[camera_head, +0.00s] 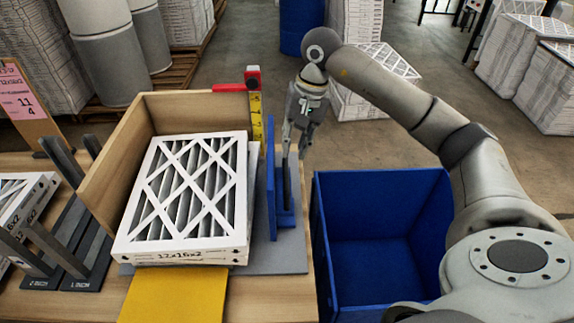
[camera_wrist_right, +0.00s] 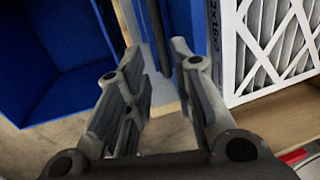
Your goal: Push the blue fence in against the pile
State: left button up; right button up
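The blue fence (camera_head: 271,185) stands upright on a grey base plate (camera_head: 292,255), to the right of the pile. A narrow gap shows between it and the pile. A thin dark upright post (camera_head: 287,185) rises behind its right side. The pile of white-framed filters (camera_head: 190,190) is marked 12x16x2, and a lower one juts out slightly at the right. My right gripper (camera_head: 297,140) points down by the top of the post. In the right wrist view its fingers (camera_wrist_right: 157,60) are apart, with the dark post (camera_wrist_right: 157,30) seen between the tips; contact cannot be told. My left gripper is not in view.
A wooden corner guide (camera_head: 105,185) backs the pile, with a yellow gauge (camera_head: 257,120) with a red top at its corner. An empty blue bin (camera_head: 385,180) stands right of the bench. A yellow plate (camera_head: 175,295) lies in front. Dark racks (camera_head: 70,240) stand at left.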

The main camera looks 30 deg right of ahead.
aim_at(286, 172)
jog(key=f, duration=0.2)
jog(key=a+f+p, duration=0.1)
jog(key=f, duration=0.2)
jog(key=f+p, duration=0.1)
jog(key=f, duration=0.2)
jog(key=shift+w+a, duration=0.2)
jog(key=shift+w, duration=0.2)
grip_shut()
jog(key=shift+a, duration=0.1)
